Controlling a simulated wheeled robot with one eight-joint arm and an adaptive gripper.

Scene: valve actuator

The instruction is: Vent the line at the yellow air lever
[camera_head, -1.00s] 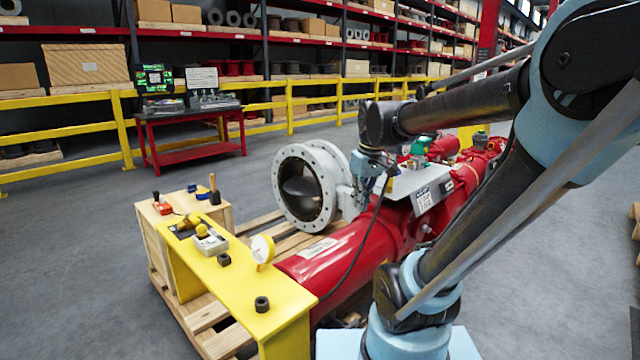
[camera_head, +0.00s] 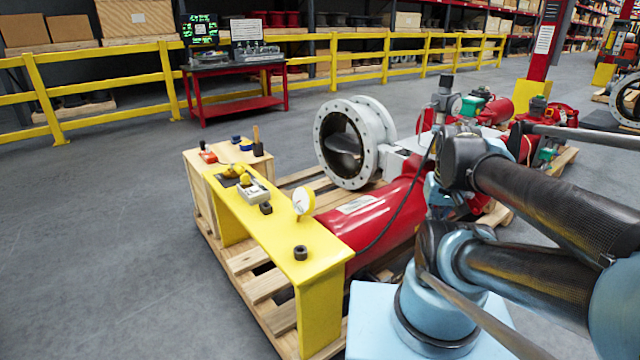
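A small grey-white block (camera_head: 258,194) with a yellow part (camera_head: 246,181) on top sits on the yellow bench (camera_head: 276,228). Another small yellow piece (camera_head: 233,171) lies just behind it on a dark patch. I cannot tell at this size which is the air lever or how it is turned. The red actuator cylinder (camera_head: 385,217) runs from the bench's right end toward the white flanged valve (camera_head: 330,150). My gripper (camera_head: 436,196) seems to be the light-blue end below my dark wrist, right of the bench and well apart from it. My arm largely hides its fingers.
A black cable (camera_head: 385,236) crosses the red cylinder. Wooden pallets (camera_head: 246,262) lie underneath. The floor at left is clear.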

